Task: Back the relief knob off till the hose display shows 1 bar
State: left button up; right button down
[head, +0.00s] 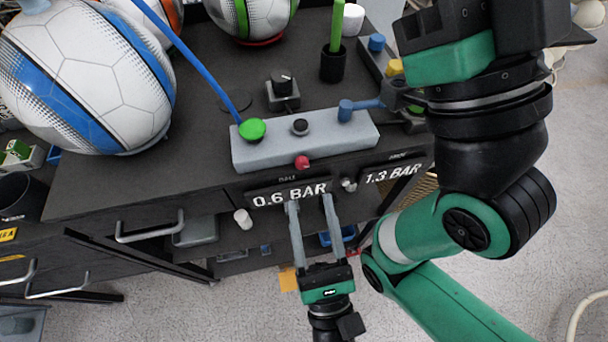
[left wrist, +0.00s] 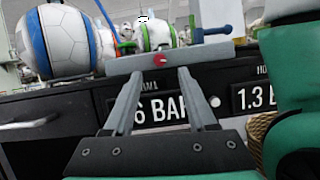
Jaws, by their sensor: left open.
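The grey valve block (head: 262,152) sits at the front edge of the dark bench. A red knob (head: 302,162), which may be the relief knob, sticks out of its front face; it also shows in the left wrist view (left wrist: 160,59). The hose display (head: 393,173) reads 1.3 BAR. The ball display (head: 288,195) reads 0.6 BAR. My left gripper (head: 311,201) is open and empty, its fingers parallel in front of the ball display, below the red knob and apart from it. My right gripper's body (head: 450,62) is at the right; its fingers cannot be made out.
A blue lever (head: 346,110), black knob (head: 300,126) and green fitting (head: 252,129) with a blue hose (head: 190,58) are on the block. A blue-striped ball (head: 90,75) stands left. A drawer handle (head: 150,228) juts out left. My right arm crowds the right side.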

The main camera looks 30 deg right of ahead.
aim_at(303, 167)
pick_arm(q)
jog(key=x, duration=0.6)
grip_shut()
